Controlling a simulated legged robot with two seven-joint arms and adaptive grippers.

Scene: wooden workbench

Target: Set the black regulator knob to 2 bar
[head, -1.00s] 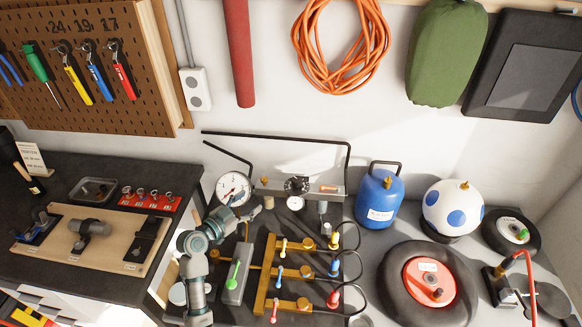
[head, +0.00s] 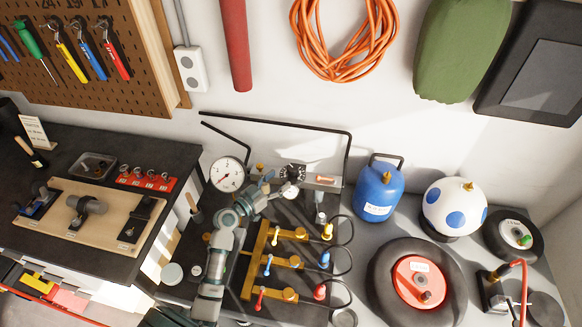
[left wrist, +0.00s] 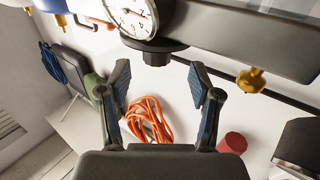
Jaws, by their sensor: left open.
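The black regulator knob (head: 293,173) with white markings sits on the grey manifold bar (head: 324,181) at the back of the bench. A small white gauge (head: 290,192) is just below it. My left gripper (head: 272,186) is open and empty, just left of the knob. In the left wrist view, which is upside down, the open fingers (left wrist: 160,76) are apart, with a black knob-like part (left wrist: 155,50) beyond them near the top. A white gauge (left wrist: 132,14) is cut off by the top edge. No finger visibly touches the knob. The knob's setting is unreadable.
A large gauge (head: 227,174) stands left of the knob. A black pipe (head: 270,121) runs above the bar. Yellow manifolds (head: 288,262) with coloured valves and hoses lie in front. A blue tank (head: 377,194) stands to the right.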

